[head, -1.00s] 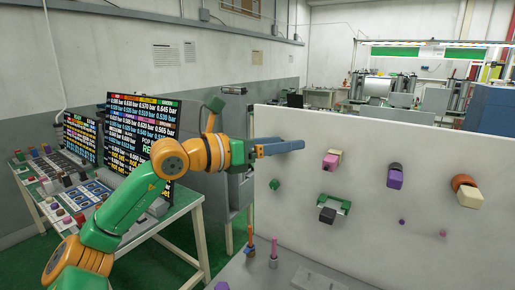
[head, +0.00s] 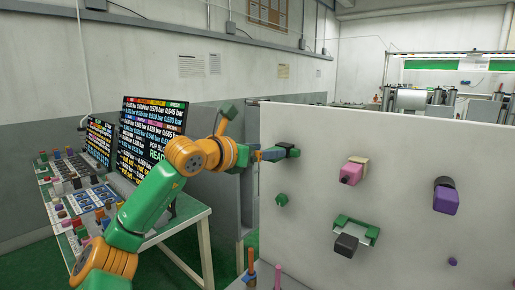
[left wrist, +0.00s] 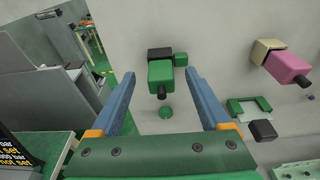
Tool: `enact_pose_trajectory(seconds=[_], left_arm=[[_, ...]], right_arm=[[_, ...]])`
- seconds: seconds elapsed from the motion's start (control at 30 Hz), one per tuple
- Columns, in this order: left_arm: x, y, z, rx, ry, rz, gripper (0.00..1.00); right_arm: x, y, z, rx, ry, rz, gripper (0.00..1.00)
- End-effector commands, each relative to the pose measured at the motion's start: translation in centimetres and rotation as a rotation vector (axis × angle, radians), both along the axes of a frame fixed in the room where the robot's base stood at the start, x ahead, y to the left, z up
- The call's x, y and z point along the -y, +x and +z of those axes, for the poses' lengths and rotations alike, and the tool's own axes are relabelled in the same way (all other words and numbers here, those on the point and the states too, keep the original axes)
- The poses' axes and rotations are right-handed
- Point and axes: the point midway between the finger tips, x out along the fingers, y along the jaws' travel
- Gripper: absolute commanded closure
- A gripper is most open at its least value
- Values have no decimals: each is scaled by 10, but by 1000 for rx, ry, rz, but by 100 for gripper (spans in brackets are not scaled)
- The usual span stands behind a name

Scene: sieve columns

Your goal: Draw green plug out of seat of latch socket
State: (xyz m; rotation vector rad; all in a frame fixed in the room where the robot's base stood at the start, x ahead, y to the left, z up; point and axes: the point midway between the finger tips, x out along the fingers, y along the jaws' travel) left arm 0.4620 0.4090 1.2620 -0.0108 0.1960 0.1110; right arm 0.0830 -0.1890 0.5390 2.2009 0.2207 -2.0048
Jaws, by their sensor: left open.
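The green plug (left wrist: 161,74) is a block with a dark round nub on its near end. It sits in a black socket (left wrist: 158,53) on the white panel (head: 400,140). In the left wrist view it lies between the tips of my open blue fingers, with a gap on each side. My left gripper (head: 272,154) also shows in the head view, in front of the panel's upper left, with the plug and socket (head: 289,150) partly hidden at its tips. The gripper does not visibly touch the plug. My right gripper is not in view.
Below the plug is a small green knob (head: 282,200). To the right are a pink block (head: 350,174), a purple block (head: 446,199) and a green bracket with a dark block (head: 346,245). A console table with screens (head: 153,135) stands at left.

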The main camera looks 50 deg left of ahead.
Motion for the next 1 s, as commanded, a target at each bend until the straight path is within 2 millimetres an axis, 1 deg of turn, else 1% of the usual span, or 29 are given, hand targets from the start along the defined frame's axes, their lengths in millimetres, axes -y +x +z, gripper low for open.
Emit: enact_pose_trajectory(seconds=[0.03, 0.1, 0.2, 0.47, 0.57, 0.6, 0.67, 0.7, 0.77, 0.8, 0.83, 0.87, 0.9, 0.97, 1.0], left_arm=[[0, 9, 4, -5, -3, -2, 20], [-2, 20, 1, -3, -4, -1, 20], [-3, 29, -3, -2, 0, -1, 20], [-3, 32, -7, 0, 2, -1, 20], [-3, 31, -6, 0, 1, -1, 44], [-3, 31, -6, 0, 1, -1, 55], [-3, 31, -6, 0, 1, -1, 71], [-3, 31, -6, 0, 1, -1, 82], [-3, 31, -6, 0, 1, -1, 98], [-3, 31, -6, 0, 1, -1, 100], [-3, 31, -6, 0, 1, -1, 61], [-3, 31, -6, 0, 1, -1, 69], [-3, 31, -6, 0, 1, -1, 80], [-3, 31, -6, 0, 1, -1, 96], [-3, 31, -6, 0, 1, -1, 100]], right_arm=[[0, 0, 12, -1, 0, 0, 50], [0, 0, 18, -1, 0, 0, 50], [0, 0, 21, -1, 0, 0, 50], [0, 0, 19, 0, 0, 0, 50], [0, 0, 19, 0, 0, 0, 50], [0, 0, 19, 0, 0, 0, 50], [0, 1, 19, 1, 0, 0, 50], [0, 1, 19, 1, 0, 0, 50], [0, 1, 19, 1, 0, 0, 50], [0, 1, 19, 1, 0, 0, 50], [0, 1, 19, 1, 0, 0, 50], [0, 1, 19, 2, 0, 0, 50], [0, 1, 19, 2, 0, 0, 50], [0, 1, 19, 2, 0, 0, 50], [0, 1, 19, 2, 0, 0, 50]])
